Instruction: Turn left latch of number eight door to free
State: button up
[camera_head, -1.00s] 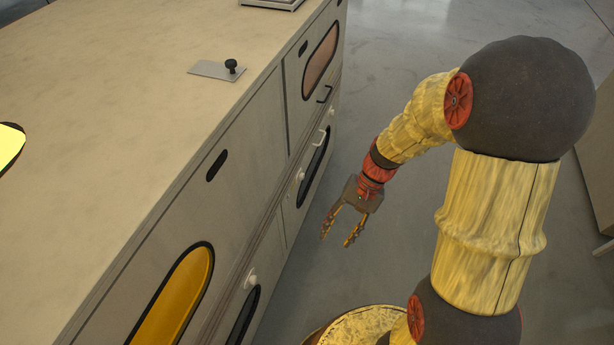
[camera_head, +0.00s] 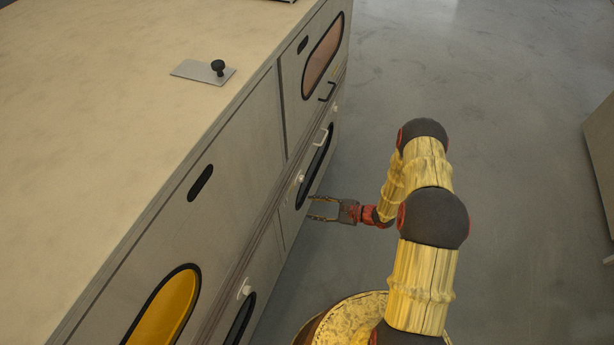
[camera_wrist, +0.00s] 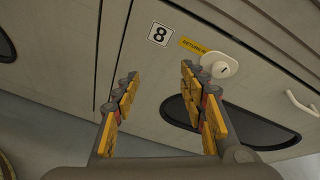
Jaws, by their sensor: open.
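The number eight door (camera_wrist: 150,85) fills the wrist view, with a black "8" on a white label (camera_wrist: 159,34) and a yellow strip (camera_wrist: 193,45) beside it. The white left latch (camera_wrist: 219,66) is right of the strip, a rounded piece with a small dark mark. In the head view the left latch (camera_head: 299,178) is on the lower cabinet front. My gripper (camera_head: 311,208) is open and empty, pointing at the cabinet low in front of this door. In the wrist view the latch is just right of my gripper (camera_wrist: 160,76), and the two look apart.
The door has a dark oval window (camera_head: 313,170) and a white handle (camera_head: 320,137). Another white latch (camera_head: 335,107) is further along. A lower door nearer me has a white latch (camera_head: 244,289). A metal plate with a black knob (camera_head: 218,67) lies on the countertop.

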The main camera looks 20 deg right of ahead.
aim_at(303, 180)
jog(key=w+d+r+t+h, duration=0.25)
jog(key=w+d, duration=0.25)
jog(key=w, duration=0.3)
jog(key=shift+t+y, duration=0.25)
jog(key=shift+y, duration=0.3)
jog(key=b+x, duration=0.3)
jog(key=x, duration=0.4)
jog(key=shift+a+f, duration=0.25)
jog(key=shift+a, duration=0.1)
jog(key=shift+c, duration=1.1)
grip_shut()
